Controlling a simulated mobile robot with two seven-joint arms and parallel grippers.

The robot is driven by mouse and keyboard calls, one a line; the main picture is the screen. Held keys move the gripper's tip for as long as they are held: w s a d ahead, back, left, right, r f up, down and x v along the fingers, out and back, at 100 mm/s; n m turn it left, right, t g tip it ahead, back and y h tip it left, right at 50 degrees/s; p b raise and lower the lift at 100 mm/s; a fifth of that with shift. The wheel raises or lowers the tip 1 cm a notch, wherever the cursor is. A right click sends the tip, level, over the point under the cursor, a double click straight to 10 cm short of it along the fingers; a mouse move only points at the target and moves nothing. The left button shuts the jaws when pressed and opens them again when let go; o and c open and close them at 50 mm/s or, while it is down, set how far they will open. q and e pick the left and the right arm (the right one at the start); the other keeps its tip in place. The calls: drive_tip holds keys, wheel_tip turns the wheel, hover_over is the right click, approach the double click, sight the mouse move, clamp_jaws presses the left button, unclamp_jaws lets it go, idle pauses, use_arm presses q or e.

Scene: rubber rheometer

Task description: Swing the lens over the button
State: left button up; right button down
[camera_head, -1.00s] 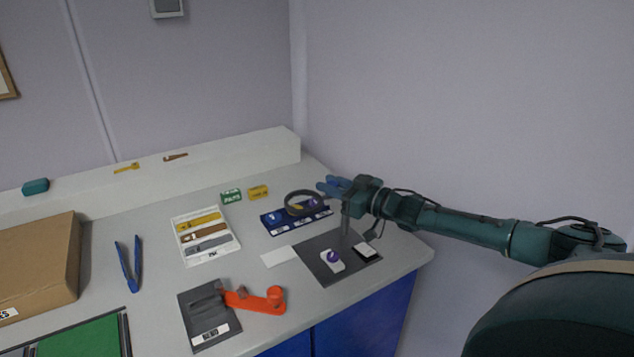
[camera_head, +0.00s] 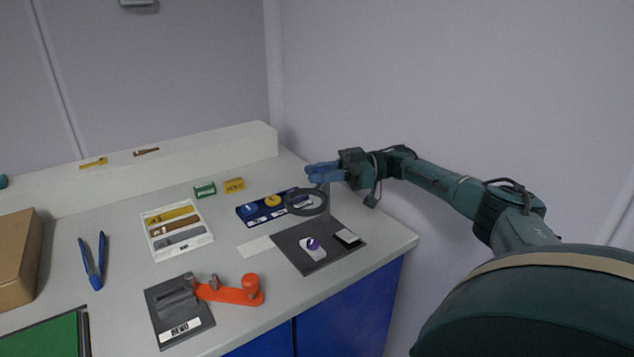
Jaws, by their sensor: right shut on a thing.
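The lens (camera_head: 306,202) is a dark ring on a short grey stand that rises from a dark mat (camera_head: 290,244). In the picture the ring lies above the mat's far edge, overlapping the end of a blue tray. The button (camera_head: 313,244) is purple, on a small white block on the mat, below the ring in the picture and clear of it. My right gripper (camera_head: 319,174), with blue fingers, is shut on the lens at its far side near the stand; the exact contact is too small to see. My left gripper is not in view.
A blue tray (camera_head: 243,217) with round discs lies behind the mat. A black-and-white block (camera_head: 347,238) sits beside the button. A white card (camera_head: 255,246), an orange lever (camera_head: 230,294) on a grey plate, and blue tongs (camera_head: 93,262) lie to the left. The wall is close on the right.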

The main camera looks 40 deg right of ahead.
drive_tip(key=shift+r+n+g+y, duration=0.15)
drive_tip(key=shift+n+g+y, duration=0.2)
drive_tip(key=shift+g, duration=0.25)
drive_tip(key=c, duration=1.2)
unclamp_jaws()
wheel_tip(320, 180, up, 10)
drive_tip(key=shift+f, duration=0.1)
